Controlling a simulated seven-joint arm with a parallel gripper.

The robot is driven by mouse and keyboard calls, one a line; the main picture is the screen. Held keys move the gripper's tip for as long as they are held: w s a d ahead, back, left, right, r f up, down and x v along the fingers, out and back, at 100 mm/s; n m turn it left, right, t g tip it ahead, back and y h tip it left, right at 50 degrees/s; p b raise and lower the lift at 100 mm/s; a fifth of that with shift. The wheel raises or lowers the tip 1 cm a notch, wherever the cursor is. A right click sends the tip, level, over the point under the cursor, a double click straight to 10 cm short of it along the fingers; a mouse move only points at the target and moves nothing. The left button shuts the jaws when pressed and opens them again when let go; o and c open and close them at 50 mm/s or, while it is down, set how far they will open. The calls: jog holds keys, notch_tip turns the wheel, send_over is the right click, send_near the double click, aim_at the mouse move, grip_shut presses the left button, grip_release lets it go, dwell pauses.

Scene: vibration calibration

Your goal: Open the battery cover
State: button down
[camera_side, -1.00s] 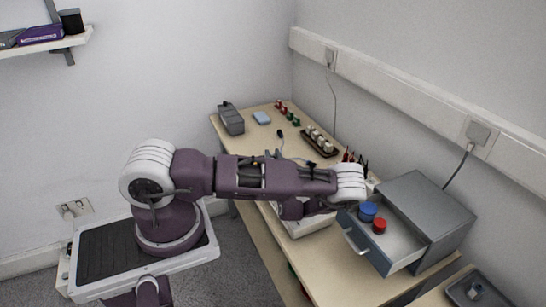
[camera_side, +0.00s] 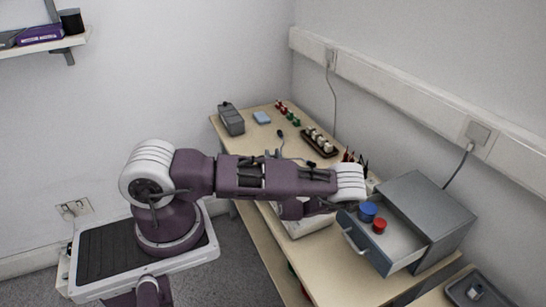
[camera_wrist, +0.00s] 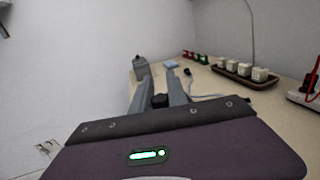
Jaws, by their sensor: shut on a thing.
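My gripper (camera_wrist: 159,82) shows in the wrist view as two grey fingers with a small dark part (camera_wrist: 160,100) between them. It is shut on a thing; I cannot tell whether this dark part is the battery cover. In the side view my arm hides the fingers and whatever they hold. A white device (camera_side: 309,222) lies on the bench beneath my wrist, partly covered by the arm. No battery cover can be made out clearly in either view.
A grey cabinet (camera_side: 430,205) has its drawer (camera_side: 398,250) open, with a blue piece (camera_side: 367,211) and a red piece (camera_side: 379,226) inside. A dark tray (camera_side: 327,150) of white-topped pieces and a grey box (camera_side: 231,120) stand farther back. A cable (camera_side: 287,147) lies on the bench.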

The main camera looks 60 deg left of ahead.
dwell(0.4)
jog(key=shift+w, duration=1.55)
jog(key=c, duration=1.3)
grip_release()
jog(key=v, duration=0.7)
